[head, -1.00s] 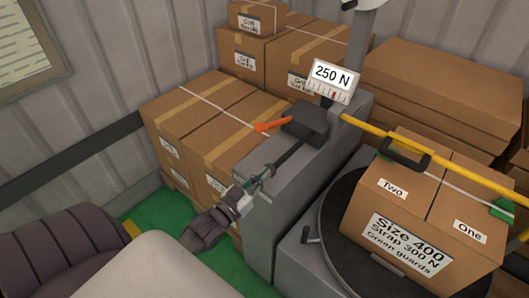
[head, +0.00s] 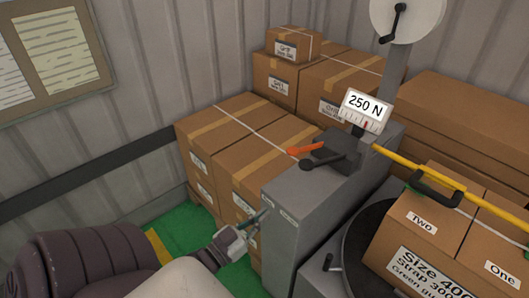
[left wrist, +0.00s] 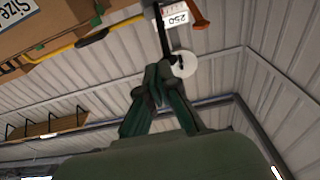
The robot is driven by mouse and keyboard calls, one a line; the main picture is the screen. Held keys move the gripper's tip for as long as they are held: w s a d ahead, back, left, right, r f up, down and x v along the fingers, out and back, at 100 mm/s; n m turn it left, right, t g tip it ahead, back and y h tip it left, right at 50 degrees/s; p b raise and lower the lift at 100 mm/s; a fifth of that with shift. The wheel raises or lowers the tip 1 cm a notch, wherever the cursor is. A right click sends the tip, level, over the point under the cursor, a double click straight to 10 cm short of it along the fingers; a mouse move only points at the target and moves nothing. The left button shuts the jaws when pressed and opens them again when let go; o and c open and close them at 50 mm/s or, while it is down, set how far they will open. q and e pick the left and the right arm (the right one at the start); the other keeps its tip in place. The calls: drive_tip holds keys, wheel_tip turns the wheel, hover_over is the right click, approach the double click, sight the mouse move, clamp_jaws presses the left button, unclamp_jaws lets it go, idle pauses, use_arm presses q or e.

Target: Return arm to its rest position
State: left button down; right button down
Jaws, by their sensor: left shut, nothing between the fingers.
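My left gripper (head: 261,217) is at the lower middle of the head view, beside the left face of the grey strapping machine (head: 318,205). Its fingers are shut and hold nothing. In the left wrist view its dark green fingers (left wrist: 160,78) come together at the tips. The machine's black-knobbed lever (head: 308,165) and orange lever (head: 304,149) are above the gripper and apart from it. Whether a fingertip touches the machine's side cannot be told. My right gripper is out of view.
A dial reading 250 N (head: 364,105) tops the machine. Stacked cartons (head: 240,140) stand behind it. At right, a labelled carton (head: 430,235) sits on a black turntable (head: 357,245), with a yellow bar (head: 425,172) above. Green floor (head: 185,232) shows at lower left.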

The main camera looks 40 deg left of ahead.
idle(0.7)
use_arm(q)
drive_tip(key=s+d+f+g+y, duration=0.1)
drive_tip(key=s+f+g, duration=0.25)
drive_tip(key=f, duration=1.15)
drive_tip(key=s+f+g+y, duration=0.1)
drive_tip(key=s+f+g, duration=0.3)
drive_tip(key=f, duration=1)
drive_tip(key=s+d+f+g, duration=0.3)
drive_tip(key=s+f, duration=0.3)
drive_tip(key=s, duration=0.1)
drive_tip(key=s+d+f+m+g, duration=0.1)
drive_tip(key=s+d+f+g, duration=0.1)
drive_tip(key=s+f+g, duration=0.2)
drive_tip(key=s+d+f+g, duration=0.3)
drive_tip(key=s+f+g, duration=0.1)
drive_tip(key=s+f, duration=0.6)
drive_tip(key=shift+s+d+f+m, duration=0.25)
drive_tip(key=shift+s+d+m, duration=0.1)
drive_tip(key=shift+s, duration=0.9)
